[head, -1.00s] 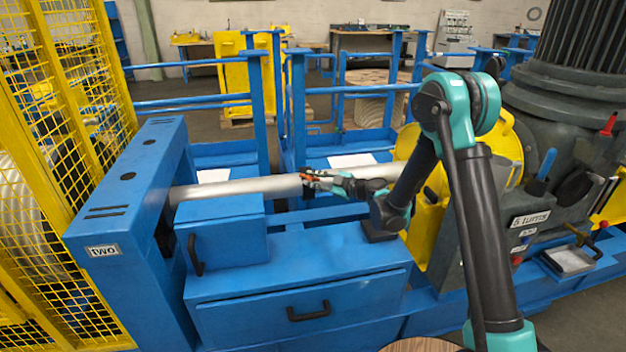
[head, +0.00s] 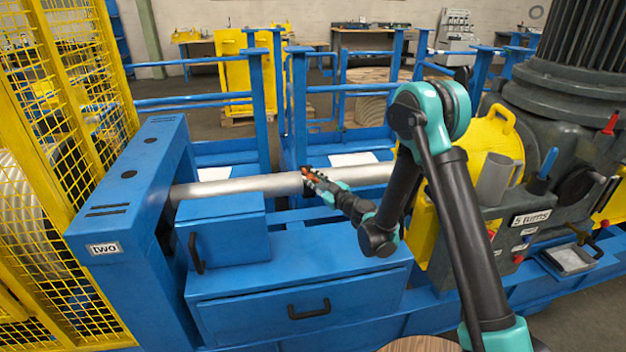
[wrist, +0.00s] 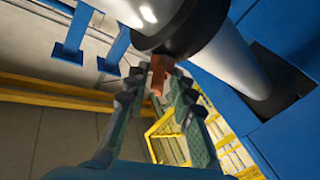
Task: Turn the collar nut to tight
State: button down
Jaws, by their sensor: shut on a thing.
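The collar nut (wrist: 190,30) is a dark ring around a pale metal shaft (head: 235,187). In the head view it is mostly hidden behind my gripper (head: 308,179). A short orange-brown lug (wrist: 158,72) sticks out from the collar in the wrist view. My gripper also shows there (wrist: 157,88), with a finger on each side of the lug, shut on it. The gripper reaches the collar from the front right and below. No tight mark can be made out.
A blue frame labelled "two" (head: 105,249) stands at the shaft's left end, beside yellow mesh guarding (head: 75,130). A blue cabinet (head: 300,290) lies below the shaft. A dark machine with a "5 turns" label (head: 531,219) stands at right.

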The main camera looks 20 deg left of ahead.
aim_at(313, 180)
jog(key=c, duration=1.5)
grip_release()
jog(key=shift+c, duration=0.2)
jog(key=shift+r, duration=0.1)
notch_tip(313, 180, up, 10)
